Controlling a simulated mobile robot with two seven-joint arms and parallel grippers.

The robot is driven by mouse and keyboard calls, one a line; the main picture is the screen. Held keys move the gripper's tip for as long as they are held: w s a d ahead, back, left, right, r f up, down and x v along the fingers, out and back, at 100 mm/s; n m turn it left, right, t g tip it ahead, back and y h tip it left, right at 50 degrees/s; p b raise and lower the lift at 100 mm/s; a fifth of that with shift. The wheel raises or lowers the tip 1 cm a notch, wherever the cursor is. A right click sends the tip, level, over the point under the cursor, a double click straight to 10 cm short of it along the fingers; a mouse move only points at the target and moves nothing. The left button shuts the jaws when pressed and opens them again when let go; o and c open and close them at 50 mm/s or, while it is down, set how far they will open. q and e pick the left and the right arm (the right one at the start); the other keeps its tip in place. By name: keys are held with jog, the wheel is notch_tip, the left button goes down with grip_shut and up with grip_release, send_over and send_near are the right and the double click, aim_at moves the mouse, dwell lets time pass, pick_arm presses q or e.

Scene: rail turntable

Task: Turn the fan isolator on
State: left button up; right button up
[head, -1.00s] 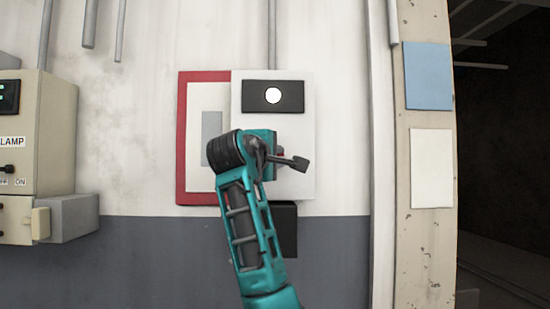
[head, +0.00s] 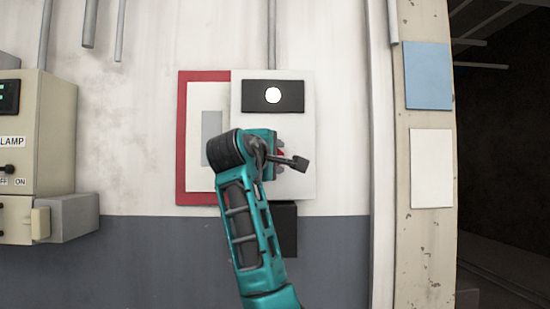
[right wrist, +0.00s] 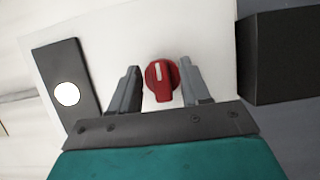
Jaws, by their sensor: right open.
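The fan isolator appears to be the pale box (head: 300,110) on the wall, with a white round lamp (head: 273,95) on a black plate at its top. Its red rotary knob (right wrist: 161,82) with a white pointer line shows in the right wrist view; the line runs crosswise to the direction from lamp to black box. In the head view only a red sliver of the knob shows beside my wrist. My right gripper (right wrist: 158,72) is open, its two grey fingers on either side of the knob, with small gaps visible. My left gripper is out of view.
A red-bordered board (head: 183,140) sits behind the isolator's left side. A black box (head: 287,230) is below it. A beige cabinet (head: 50,140) with switches stands at the far left. A blue sheet (head: 427,75) and a white sheet (head: 431,168) hang on the right post.

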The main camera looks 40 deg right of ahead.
jog(key=b+v, duration=0.2)
jog(key=v, duration=1)
jog(key=shift+s+a, duration=0.2)
jog(key=shift+a, duration=0.15)
jog(key=w+a+f+n+t+y, duration=0.2)
jog(key=w+f+y, duration=0.15)
jog(key=f, duration=0.65)
jog(key=w+a+f+n+t+y, duration=0.15)
jog(key=w+f, duration=0.35)
jog(key=f, duration=0.6)
jog(key=w+a+f+n+t+y, duration=0.2)
jog(key=w+f+y, duration=0.15)
jog(key=f, duration=0.65)
jog(key=s+a+f+m+y, duration=0.1)
jog(key=s+a+f+y, duration=0.15)
jog(key=f, duration=0.65)
jog(key=s+a+f+y, duration=0.2)
jog(key=s+a+f, duration=0.1)
jog(key=f, duration=0.7)
jog(key=s+a+f+m+g+y, duration=0.1)
jog(key=s+a+f+m+y, duration=0.1)
jog(key=s+f, duration=0.7)
jog(key=s+a+f+m+g+y, duration=0.2)
jog(key=s+f+m, duration=0.3)
jog(key=s+f, duration=0.4)
jog(key=s+a+y, duration=0.1)
jog(key=s, duration=0.3)
jog(key=shift+s+a, duration=0.2)
jog(key=shift+s, duration=0.2)
